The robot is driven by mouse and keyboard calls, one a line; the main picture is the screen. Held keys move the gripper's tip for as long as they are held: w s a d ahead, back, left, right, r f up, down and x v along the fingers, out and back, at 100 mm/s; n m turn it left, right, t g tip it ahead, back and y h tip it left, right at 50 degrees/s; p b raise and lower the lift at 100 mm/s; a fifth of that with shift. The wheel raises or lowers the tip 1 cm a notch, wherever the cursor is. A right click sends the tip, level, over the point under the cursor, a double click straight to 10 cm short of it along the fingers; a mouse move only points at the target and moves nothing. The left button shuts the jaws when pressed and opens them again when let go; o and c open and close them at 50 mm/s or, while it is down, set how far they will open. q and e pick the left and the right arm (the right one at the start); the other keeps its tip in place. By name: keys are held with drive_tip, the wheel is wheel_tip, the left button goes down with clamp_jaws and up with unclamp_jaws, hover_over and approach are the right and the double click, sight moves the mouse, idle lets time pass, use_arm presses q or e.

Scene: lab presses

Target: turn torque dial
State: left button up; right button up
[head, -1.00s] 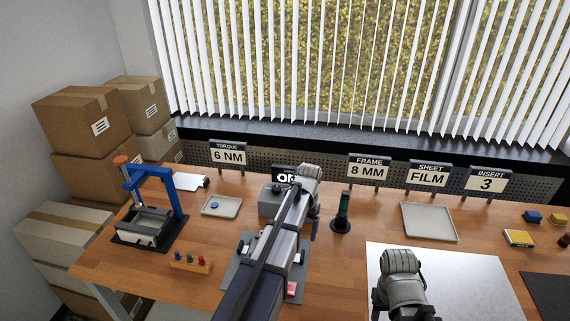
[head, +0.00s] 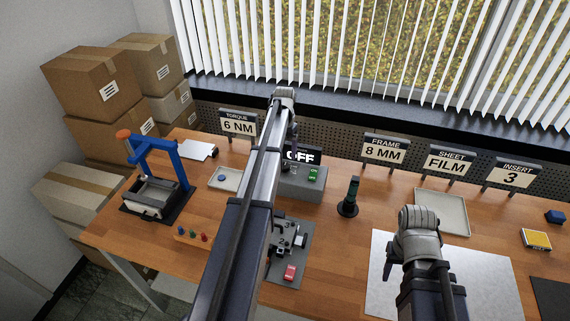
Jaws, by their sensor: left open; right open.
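The sign reading TORQUE 6 NM (head: 238,126) stands at the back of the table. A grey control box (head: 290,189) stands in front of it to the right, with an OFF display (head: 303,155) and green markings on its right part. I cannot make out a dial; the box's left part is hidden behind my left arm. A dark green upright tool (head: 352,192) stands in a black base to its right. My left gripper (head: 284,97) is open, raised at the end of the arm near the window sill. My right gripper (head: 418,218) is open above the pale mat. Fingertips are hardly visible on either.
A blue press (head: 166,146) stands at the left. A small tray (head: 232,188) is partly behind my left arm. A fixture (head: 290,239) with a red block (head: 290,272) lies in front of the box. A larger tray (head: 441,211) is behind the white mat (head: 480,285).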

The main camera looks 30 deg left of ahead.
sight(285, 165)
use_arm(q)
wheel_tip(285, 165, down, 7)
drive_tip(key=b, duration=0.6)
drive_tip(key=shift+r, duration=0.15)
drive_tip(key=shift+c, duration=0.2)
clamp_jaws()
